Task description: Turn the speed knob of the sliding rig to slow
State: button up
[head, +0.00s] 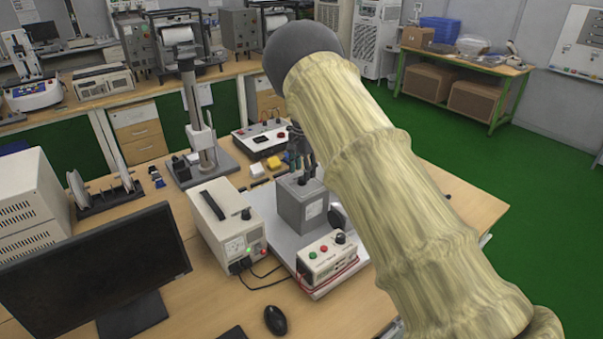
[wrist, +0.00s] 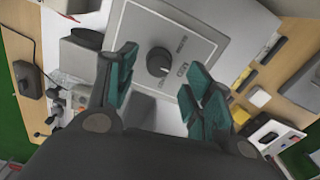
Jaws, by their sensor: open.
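The speed knob (wrist: 158,61) is a round black dial on a light grey panel (wrist: 190,35), with small labels around it too blurred to read surely. The panel seems to be the top of the grey box (head: 300,206) on the sliding rig's silver plate (head: 287,239). My gripper (head: 301,163) is over this box in the head view, which hides the knob. In the wrist view my gripper (wrist: 157,88) has its teal-padded fingers apart, one on each side of the knob in the picture. Neither finger visibly touches the knob.
A white control box (head: 326,259) with red and green buttons stands in front of the rig. A power supply (head: 228,228) is at its left. A test stand (head: 200,140), yellow block (head: 274,163) and panel box (head: 262,137) are behind. A monitor (head: 95,265) stands front left.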

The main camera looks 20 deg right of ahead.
aim_at(302, 180)
jog(key=shift+s+f+p, duration=0.25)
jog(key=shift+f+p, duration=0.05)
jog(key=shift+f, duration=0.3)
jog(key=shift+w+a+f, duration=0.1)
jog(key=shift+w+f, duration=0.05)
jog(key=shift+f, duration=0.65)
jog(key=shift+r, duration=0.1)
jog(key=shift+c, duration=0.2)
jog(key=c, duration=1)
